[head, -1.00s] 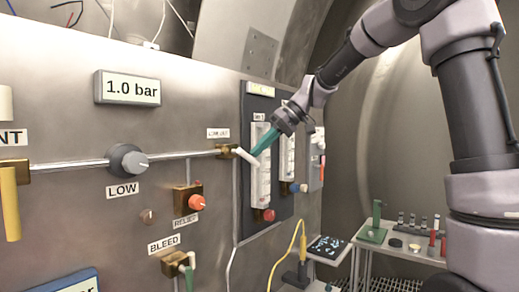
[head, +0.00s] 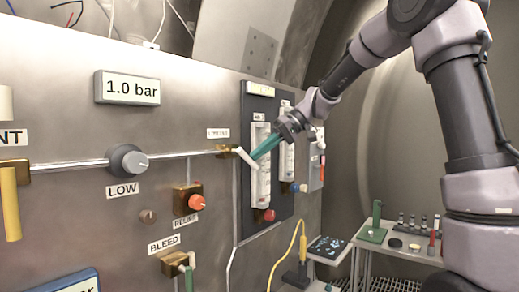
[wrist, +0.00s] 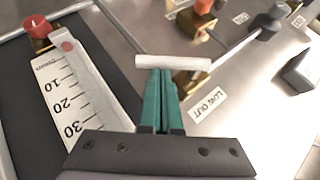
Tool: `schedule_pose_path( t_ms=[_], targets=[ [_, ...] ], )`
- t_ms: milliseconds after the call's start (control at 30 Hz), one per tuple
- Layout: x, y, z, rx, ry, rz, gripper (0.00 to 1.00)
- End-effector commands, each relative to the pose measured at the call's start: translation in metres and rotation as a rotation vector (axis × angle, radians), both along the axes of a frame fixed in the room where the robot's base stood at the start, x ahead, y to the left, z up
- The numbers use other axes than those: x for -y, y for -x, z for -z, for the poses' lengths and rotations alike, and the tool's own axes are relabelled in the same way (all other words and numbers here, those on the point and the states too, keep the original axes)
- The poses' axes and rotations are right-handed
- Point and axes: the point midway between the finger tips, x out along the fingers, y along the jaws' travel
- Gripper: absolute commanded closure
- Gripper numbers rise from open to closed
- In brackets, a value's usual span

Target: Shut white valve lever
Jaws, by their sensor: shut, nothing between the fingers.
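The white valve lever (head: 247,159) sits on the brass LOW OUT valve (head: 226,151) at the end of the horizontal pipe and slopes down to the right. My gripper (head: 255,157) has its green fingers closed together, tips at the lever. In the wrist view the lever (wrist: 185,62) lies crosswise just beyond the shut fingertips (wrist: 163,72), which meet or nearly meet its side. Whether they touch is hard to tell. Nothing is between the fingers. The brass valve body (wrist: 192,82) shows partly behind the lever.
A flowmeter tube (head: 261,185) on a dark board stands right beside the fingers. The orange RELIEF knob (head: 196,202) and BLEED valve (head: 176,264) are below. The LOW knob (head: 129,161) is left on the pipe. A side table (head: 405,243) holds small items at lower right.

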Motion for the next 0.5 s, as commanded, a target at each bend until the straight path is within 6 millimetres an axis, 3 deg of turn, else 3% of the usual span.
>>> schedule_pose_path(
  t_ms=[500],
  targets=[
    [-0.004,0.006,0.031,-0.361,-0.278,0.002,1.0]
  ],
)
